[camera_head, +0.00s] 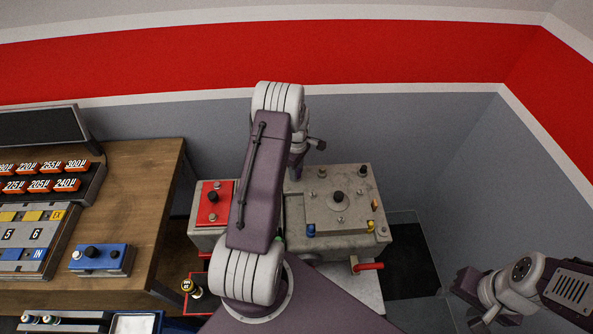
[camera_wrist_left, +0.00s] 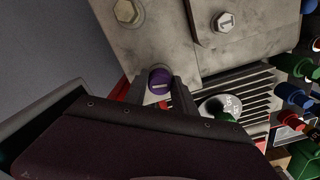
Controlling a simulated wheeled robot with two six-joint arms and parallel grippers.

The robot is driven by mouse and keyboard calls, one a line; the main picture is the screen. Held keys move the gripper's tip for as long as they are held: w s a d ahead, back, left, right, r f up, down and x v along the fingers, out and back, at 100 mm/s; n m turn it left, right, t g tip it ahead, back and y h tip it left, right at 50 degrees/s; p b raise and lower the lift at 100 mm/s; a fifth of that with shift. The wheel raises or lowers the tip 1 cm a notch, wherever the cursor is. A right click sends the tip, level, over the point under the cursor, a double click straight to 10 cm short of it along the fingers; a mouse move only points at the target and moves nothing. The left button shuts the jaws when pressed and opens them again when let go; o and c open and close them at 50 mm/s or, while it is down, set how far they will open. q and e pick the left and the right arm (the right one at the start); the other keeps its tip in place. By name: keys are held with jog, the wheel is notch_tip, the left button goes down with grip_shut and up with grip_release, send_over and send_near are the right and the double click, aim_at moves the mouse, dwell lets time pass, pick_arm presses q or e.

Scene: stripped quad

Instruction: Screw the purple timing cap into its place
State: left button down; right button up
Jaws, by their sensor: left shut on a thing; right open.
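The purple timing cap (camera_wrist_left: 158,79) is a small round cap with a pale slot mark on its end. My left gripper (camera_wrist_left: 164,92) is shut on it in the left wrist view, beside the edge of the grey metal engine block (camera_wrist_left: 185,50). I cannot tell whether the cap touches the block. In the head view the block (camera_head: 295,205) stands at the centre, and my left arm crosses in front of it, hiding the cap and left fingertips. My right gripper (camera_head: 470,303) is open at the lower right, apart from the block.
A red-topped unit (camera_head: 213,204) sits beside the block. A red handle (camera_head: 370,266) sticks out at its front right. Coloured caps (camera_wrist_left: 295,95) line the wrist view's right side.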

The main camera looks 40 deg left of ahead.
pick_arm(q)
jog(key=c, duration=1.2)
grip_release()
jog(key=n, duration=0.4)
jog(key=shift+n, duration=0.3)
jog(key=n, duration=0.5)
jog(key=shift+n, duration=0.3)
grip_shut()
jog(key=shift+o, duration=1.2)
grip_release()
jog(key=shift+r, duration=0.1)
